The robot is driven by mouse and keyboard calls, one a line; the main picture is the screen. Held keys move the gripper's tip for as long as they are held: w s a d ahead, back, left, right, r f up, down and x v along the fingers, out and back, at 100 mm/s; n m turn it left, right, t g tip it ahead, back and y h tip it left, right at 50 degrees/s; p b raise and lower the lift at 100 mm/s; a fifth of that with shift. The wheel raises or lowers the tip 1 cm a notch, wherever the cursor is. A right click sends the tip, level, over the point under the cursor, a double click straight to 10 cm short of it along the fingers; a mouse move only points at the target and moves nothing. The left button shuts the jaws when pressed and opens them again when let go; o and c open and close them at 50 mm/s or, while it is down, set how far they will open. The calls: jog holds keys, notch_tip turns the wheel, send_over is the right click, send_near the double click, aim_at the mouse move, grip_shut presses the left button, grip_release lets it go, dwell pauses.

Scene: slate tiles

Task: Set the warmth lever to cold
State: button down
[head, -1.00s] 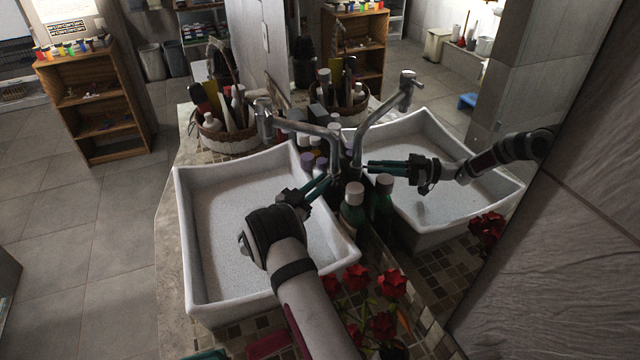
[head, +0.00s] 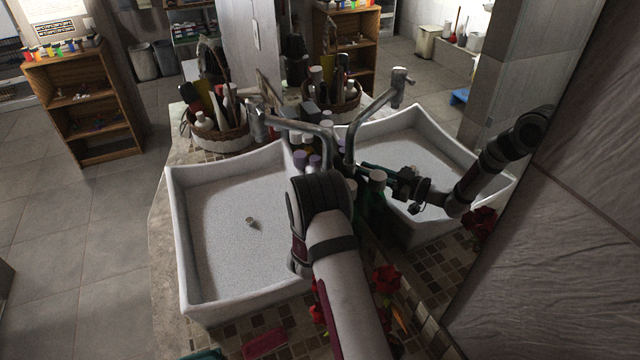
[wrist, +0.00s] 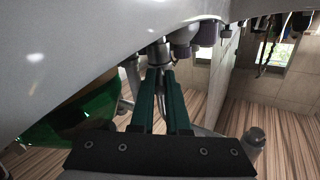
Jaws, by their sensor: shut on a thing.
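The metal faucet (head: 295,125) rises behind the white sink, its spout reaching left over the basin. In the wrist view, my gripper (wrist: 161,72) has its two green fingers closed together at the tips on a metallic piece, which looks like the warmth lever (wrist: 158,52). The exact grip and the lever's angle are hard to make out. In the head view, my arm hides the fingers and the lever, and only their reflection shows in the mirror.
The white sink (head: 178,230) fills the middle, with a small drain in it. A basket (head: 222,142) of toiletries stands behind it. Bottles crowd around the faucet base, one purple-capped (head: 300,160). Red flowers (head: 386,278) stand near my arm. The mirror bounds the right side.

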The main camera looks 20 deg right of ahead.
jog(key=shift+d+n+t+y, duration=0.2)
jog(key=shift+n+t+y, duration=0.1)
jog(key=shift+n+y, duration=0.1)
jog(key=c, duration=0.9)
grip_release()
jog(key=shift+a, duration=0.1)
